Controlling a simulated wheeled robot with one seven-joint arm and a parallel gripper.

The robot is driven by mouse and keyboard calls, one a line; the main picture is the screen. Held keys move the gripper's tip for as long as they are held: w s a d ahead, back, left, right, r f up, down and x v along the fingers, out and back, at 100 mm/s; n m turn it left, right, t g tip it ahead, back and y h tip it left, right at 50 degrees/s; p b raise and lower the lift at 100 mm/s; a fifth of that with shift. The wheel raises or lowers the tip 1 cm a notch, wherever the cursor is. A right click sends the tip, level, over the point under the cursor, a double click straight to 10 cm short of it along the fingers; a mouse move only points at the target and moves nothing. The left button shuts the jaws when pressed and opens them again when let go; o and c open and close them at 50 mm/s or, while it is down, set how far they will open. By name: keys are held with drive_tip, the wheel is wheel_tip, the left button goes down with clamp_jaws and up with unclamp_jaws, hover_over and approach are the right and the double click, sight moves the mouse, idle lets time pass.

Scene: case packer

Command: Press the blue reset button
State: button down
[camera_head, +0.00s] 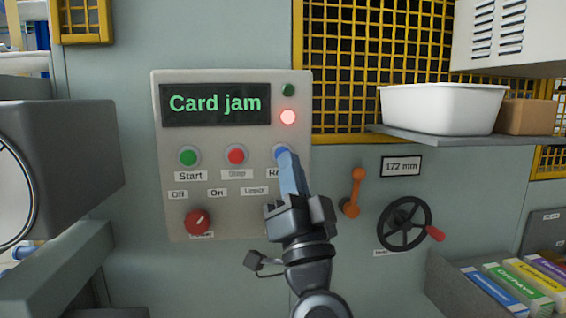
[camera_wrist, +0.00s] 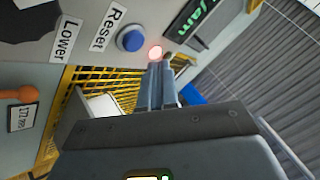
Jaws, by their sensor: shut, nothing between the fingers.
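In the head view the button (camera_head: 277,152) is mostly hidden behind my fingertips. My gripper (camera_head: 285,156) is shut and empty, pointing up at the panel. In the wrist view my gripper (camera_wrist: 158,68) has its tips below and right of the button, near the lit red lamp. The button does not look covered there. I cannot tell whether the tips touch the panel.
The grey control panel (camera_head: 232,222) has a "Card jam" display (camera_head: 215,103), a green start button (camera_head: 188,157), a red button (camera_head: 236,155) and a red knob (camera_head: 197,222). An orange lever (camera_head: 355,190) and a handwheel (camera_head: 404,223) are to the right. A shelf (camera_head: 430,137) holds a white bin (camera_head: 440,108).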

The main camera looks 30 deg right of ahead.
drive_tip(key=shift+w+d, duration=0.3)
drive_tip(key=shift+w, duration=0.45)
drive_tip(key=shift+w, duration=0.1)
idle(1.5)
drive_tip(key=shift+w+d, duration=0.1)
drive_tip(key=shift+w, duration=0.2)
drive_tip(key=shift+w+d, duration=0.15)
drive_tip(key=shift+w, duration=0.25)
idle(0.7)
drive_tip(key=shift+s, duration=0.1)
idle(0.3)
drive_tip(key=shift+s+a, duration=0.25)
drive_tip(key=shift+s, duration=0.45)
drive_tip(key=shift+s, duration=0.1)
drive_tip(key=s, duration=0.1)
drive_tip(key=s+a+p, duration=0.1)
drive_tip(key=s, duration=0.1)
drive_tip(key=s+p, duration=0.1)
drive_tip(key=shift+s+a, duration=0.3)
